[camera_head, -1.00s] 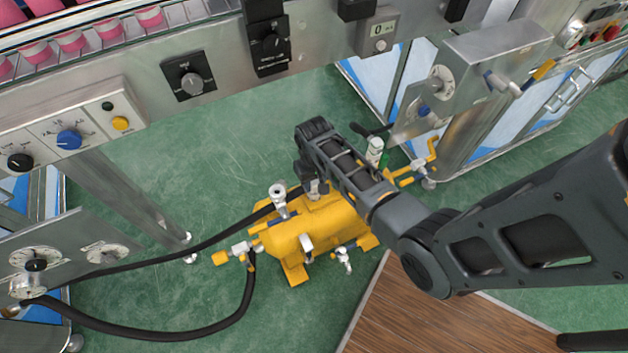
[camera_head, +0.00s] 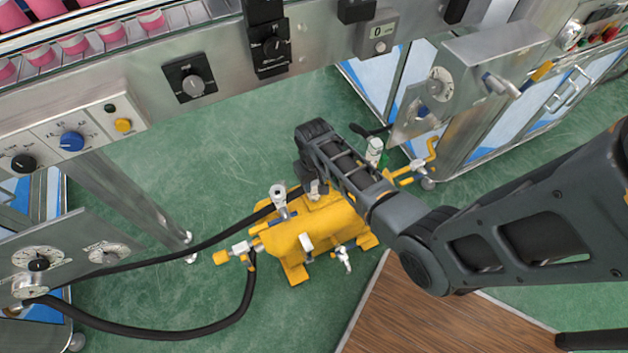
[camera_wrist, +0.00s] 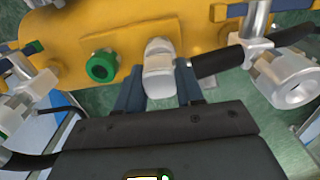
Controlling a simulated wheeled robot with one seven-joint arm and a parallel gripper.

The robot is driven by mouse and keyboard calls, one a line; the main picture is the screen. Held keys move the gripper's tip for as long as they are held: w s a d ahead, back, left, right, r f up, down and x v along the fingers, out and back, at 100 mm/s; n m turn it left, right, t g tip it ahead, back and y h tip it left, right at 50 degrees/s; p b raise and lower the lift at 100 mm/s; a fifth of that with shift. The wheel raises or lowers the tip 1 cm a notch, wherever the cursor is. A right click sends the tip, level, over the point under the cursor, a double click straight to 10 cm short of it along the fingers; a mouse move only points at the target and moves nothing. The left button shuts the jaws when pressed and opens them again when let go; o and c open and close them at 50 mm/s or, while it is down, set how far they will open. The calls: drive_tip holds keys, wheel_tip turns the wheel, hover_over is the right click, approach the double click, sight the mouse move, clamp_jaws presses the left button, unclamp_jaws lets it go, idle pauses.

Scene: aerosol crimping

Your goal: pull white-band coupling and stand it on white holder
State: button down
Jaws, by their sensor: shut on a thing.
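I cannot tell which part is the white holder.
A green-ringed port (camera_wrist: 102,65) is left of the held fitting, and a silver fitting (camera_wrist: 292,80) is at the right. A silver upright fitting (camera_head: 278,197) and a white-and-green part (camera_head: 374,152) flank my gripper. Hoses (camera_head: 190,335) loop left over open green floor. A machine beam (camera_head: 225,65) runs behind.

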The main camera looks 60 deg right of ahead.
drive_tip(key=shift+f, duration=0.6)
idle(2.1)
drive_tip(key=c, duration=0.6)
unclamp_jaws()
drive_tip(key=shift+r+p, duration=0.75)
drive_tip(key=shift+r, duration=3.15)
